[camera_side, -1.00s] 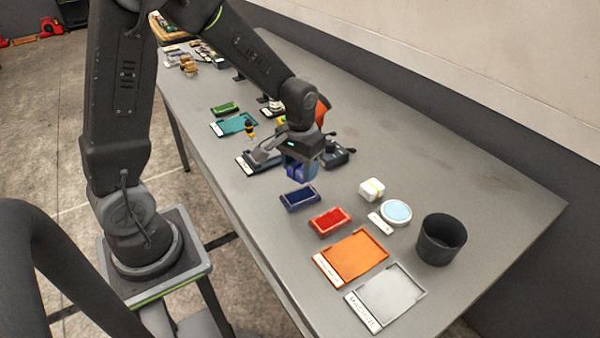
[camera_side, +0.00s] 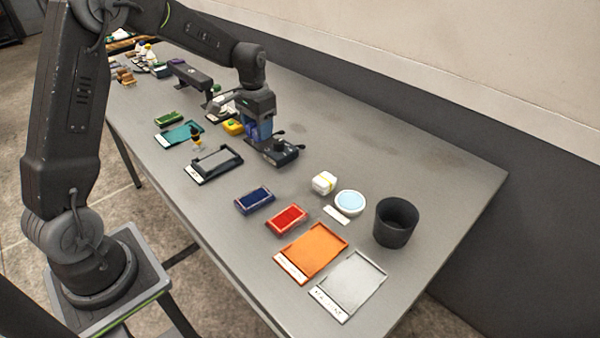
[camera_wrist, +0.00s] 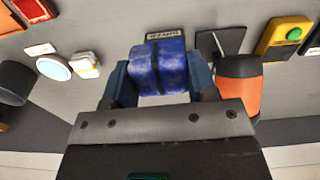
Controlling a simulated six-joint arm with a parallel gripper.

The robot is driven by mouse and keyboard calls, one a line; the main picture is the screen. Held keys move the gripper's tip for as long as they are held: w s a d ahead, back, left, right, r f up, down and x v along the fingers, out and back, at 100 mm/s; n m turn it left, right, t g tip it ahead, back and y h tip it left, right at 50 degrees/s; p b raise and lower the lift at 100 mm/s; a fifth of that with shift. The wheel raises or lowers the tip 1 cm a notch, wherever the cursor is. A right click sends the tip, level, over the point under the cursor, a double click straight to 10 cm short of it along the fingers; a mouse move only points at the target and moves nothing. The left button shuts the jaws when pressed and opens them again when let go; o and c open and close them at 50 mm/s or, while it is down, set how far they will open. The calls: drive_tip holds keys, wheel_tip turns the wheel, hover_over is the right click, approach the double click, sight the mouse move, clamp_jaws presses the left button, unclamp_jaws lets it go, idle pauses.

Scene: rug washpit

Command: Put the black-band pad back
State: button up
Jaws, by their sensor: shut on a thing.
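My gripper (camera_side: 258,134) is shut on the blue pad (camera_wrist: 160,68), which has a black band around its middle in the wrist view. The pad (camera_side: 254,131) shows partly between the fingers in the side view, held at the near side of a dark device (camera_side: 280,151). I cannot tell whether pad and device touch. A dark-framed tray with a grey bed (camera_side: 214,160) and a white label lies left of the gripper. A small dark piece with a light label (camera_wrist: 165,36) shows just beyond the pad in the wrist view.
An orange-and-black body (camera_wrist: 239,84) stands close beside the right finger. Blue (camera_side: 254,200) and red (camera_side: 287,219) ink pads, orange (camera_side: 314,250) and grey (camera_side: 352,282) trays, a banded white block (camera_side: 324,183), a round dish (camera_side: 349,203) and a dark bin (camera_side: 396,222) lie nearer.

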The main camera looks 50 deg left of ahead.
drive_tip(key=shift+w+a, duration=0.35)
hover_over(302, 173)
wheel_tip(302, 173, down, 7)
drive_tip(key=shift+r, duration=0.2)
drive_tip(key=shift+f, duration=2.1)
drive_tip(key=shift+f, duration=0.1)
drive_tip(key=o, duration=0.8)
drive_tip(key=shift+o, duration=0.2)
